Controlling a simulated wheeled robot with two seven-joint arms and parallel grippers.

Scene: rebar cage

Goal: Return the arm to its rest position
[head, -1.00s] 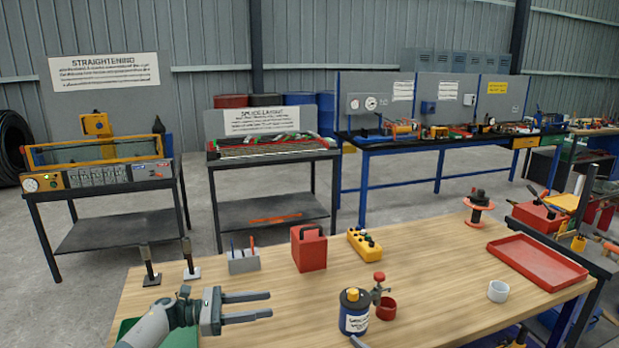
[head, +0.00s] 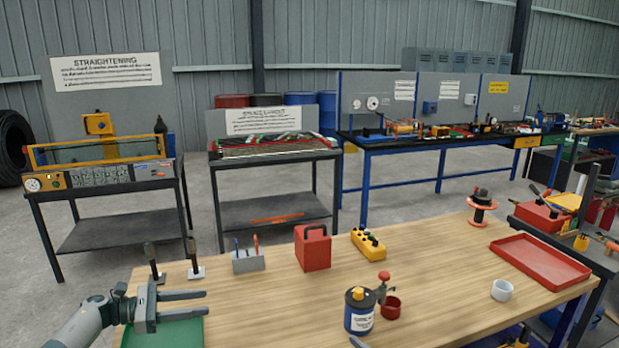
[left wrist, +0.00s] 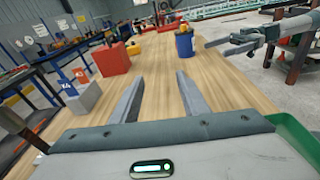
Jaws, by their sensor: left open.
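My left gripper (head: 204,303) is at the lower left of the head view, above a green tray or mat (head: 180,335) on the wooden table. Its two grey fingers are apart and nothing is between them. In the left wrist view the same fingers (left wrist: 160,78) point out over bare tabletop. My right gripper (left wrist: 222,47) shows at the upper right of the left wrist view, its fingers looking apart and empty. In the head view only a small grey tip at the bottom edge may belong to it.
On the wooden table (head: 280,310) stand a grey pen holder (head: 248,262), a red box (head: 312,250), a yellow control box (head: 368,243), a blue can (head: 358,312), a white cup (head: 502,290) and a red tray (head: 540,262). Two dark upright tools (head: 195,262) stand near the gripper.

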